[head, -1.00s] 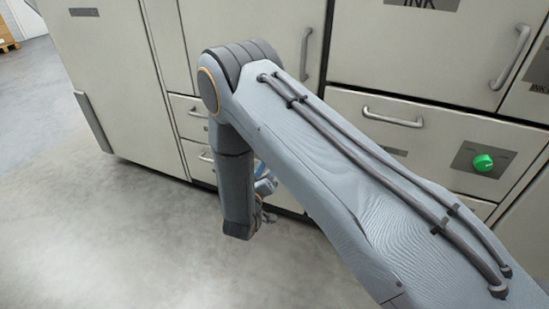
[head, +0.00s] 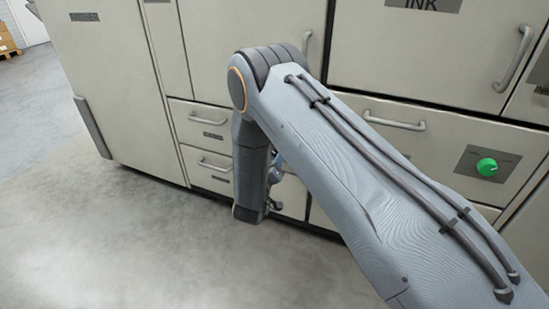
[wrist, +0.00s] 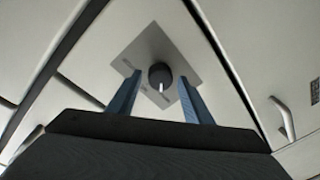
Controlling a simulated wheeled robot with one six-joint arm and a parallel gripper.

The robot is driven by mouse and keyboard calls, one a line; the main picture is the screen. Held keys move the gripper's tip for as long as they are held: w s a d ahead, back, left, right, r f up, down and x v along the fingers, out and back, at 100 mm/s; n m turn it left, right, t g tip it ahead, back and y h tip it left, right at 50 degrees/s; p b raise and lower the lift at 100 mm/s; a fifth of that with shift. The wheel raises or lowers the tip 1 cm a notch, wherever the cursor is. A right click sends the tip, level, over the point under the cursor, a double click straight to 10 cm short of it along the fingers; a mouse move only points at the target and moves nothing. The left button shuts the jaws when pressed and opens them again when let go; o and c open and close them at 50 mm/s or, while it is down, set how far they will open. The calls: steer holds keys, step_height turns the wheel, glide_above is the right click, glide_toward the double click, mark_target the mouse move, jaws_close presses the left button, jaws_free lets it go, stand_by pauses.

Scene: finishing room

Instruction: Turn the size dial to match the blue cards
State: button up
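A dark round dial (wrist: 160,75) with a white pointer mark sits on a grey square plate (wrist: 152,48) in the wrist view. Its pointer points toward the bottom of that picture. The markings on the plate are too small to read. My gripper (wrist: 160,82) is open, with one blue finger to each side of the dial in the picture; I cannot tell how far short of it they are. In the head view my arm mostly hides the gripper. No blue cards are in view.
Beige cabinet fronts with drawers and metal handles (head: 394,121) surround the area. A handle (wrist: 285,118) shows at the right of the wrist view. The grey floor (head: 110,240) at the left is clear.

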steer(key=c, duration=0.8)
steer(key=shift+c, duration=0.2)
steer(key=shift+m, duration=0.4)
steer(key=m+p, duration=0.1)
steer(key=m, duration=0.1)
steer(key=shift+m, duration=0.4)
steer(key=m+p, duration=0.1)
steer(key=m, duration=0.3)
steer(key=shift+f+m+t+h+p, duration=0.1)
steer(key=shift+m+t+h+p, duration=0.2)
steer(key=shift+m+h, duration=0.1)
steer(key=m+h+p, duration=0.1)
steer(key=m, duration=0.6)
steer(key=shift+a+f, duration=0.1)
steer(key=m+h+p, duration=0.1)
steer(key=m, duration=0.5)
steer(key=shift+p, duration=0.35)
steer(key=o, duration=1)
